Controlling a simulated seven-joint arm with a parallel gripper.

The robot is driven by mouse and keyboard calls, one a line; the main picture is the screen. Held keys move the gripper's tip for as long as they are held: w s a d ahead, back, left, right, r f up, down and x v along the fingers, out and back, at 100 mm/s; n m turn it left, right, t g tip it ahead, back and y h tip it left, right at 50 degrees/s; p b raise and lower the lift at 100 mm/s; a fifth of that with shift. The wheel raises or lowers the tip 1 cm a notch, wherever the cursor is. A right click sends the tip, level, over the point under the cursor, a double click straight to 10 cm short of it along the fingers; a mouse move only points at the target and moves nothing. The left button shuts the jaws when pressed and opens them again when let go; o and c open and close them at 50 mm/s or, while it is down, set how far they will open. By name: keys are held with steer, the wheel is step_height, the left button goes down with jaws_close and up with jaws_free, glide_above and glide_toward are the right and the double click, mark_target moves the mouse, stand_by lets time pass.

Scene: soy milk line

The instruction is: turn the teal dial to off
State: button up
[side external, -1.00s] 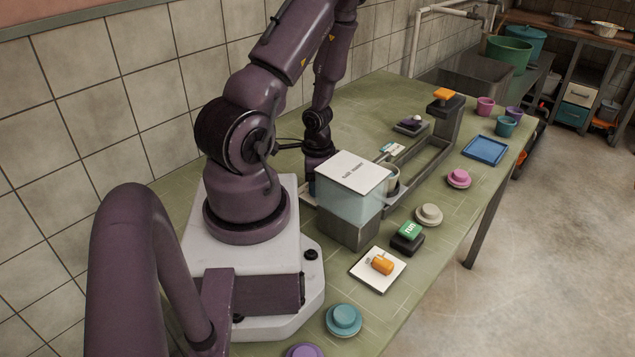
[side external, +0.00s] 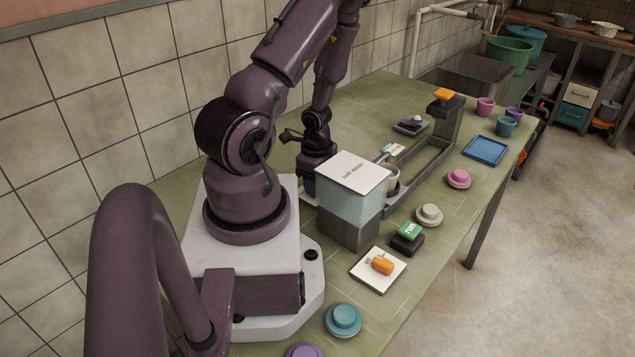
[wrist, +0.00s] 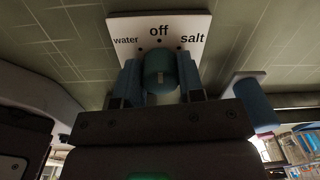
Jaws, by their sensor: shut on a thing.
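The teal dial (wrist: 160,68) sits between my gripper's two blue fingers (wrist: 161,82) in the wrist view. The fingers are shut on its sides. Behind it is a white plate (wrist: 190,24) marked "water", "off" and "salt", each with a dot. The dial stands roughly in line with the "off" dot, but no clear pointer mark shows. In the side view my gripper (side external: 317,164) is low behind the pale box (side external: 350,200), which hides its fingertips and the dial.
A white plate with an orange knob (side external: 382,264), a green-topped "run" button (side external: 409,232) and a cream round button (side external: 428,214) are near the box. A blue cylinder (wrist: 255,103) is right of my fingers. A blue tray (side external: 486,150) lies further off.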

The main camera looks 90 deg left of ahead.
stand_by(0.3)
steer(key=o, duration=0.9)
steer(key=shift+r, duration=0.1)
step_height(320, 180, up, 13)
steer(key=shift+d+f, duration=0.1)
steer(key=shift+s, duration=0.1)
stand_by(0.4)
